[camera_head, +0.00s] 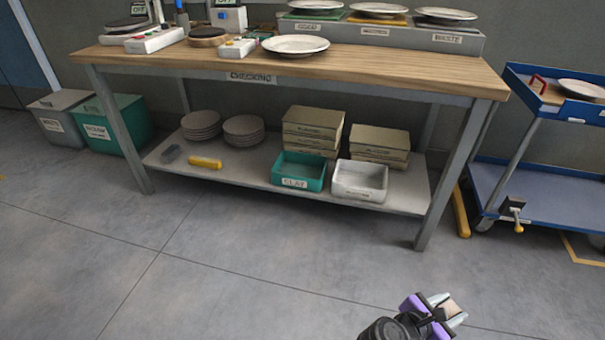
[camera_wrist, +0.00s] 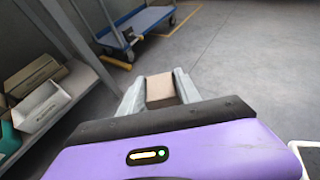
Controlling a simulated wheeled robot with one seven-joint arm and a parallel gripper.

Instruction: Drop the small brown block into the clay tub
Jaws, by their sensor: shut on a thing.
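My gripper (camera_head: 446,308) is at the lower right of the head view, over the open floor in front of the bench. It is shut on the small brown block (camera_wrist: 160,88), which sits between its two fingers in the wrist view. The block also shows at the fingertips in the head view (camera_head: 452,307). The clay tub (camera_head: 300,183) is a green open tub labelled CLAY on the bench's lower shelf. It stands apart from my gripper, up and to the left in the head view. A bit of green shows at the left edge of the wrist view.
A white tub (camera_head: 360,194) stands right of the clay tub, with stacked boxes (camera_head: 312,131) behind. The bench leg (camera_head: 447,175) and tabletop (camera_head: 300,66) frame the shelf (camera_head: 235,184). A blue trolley (camera_head: 540,195) stands at right. The floor in front is clear.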

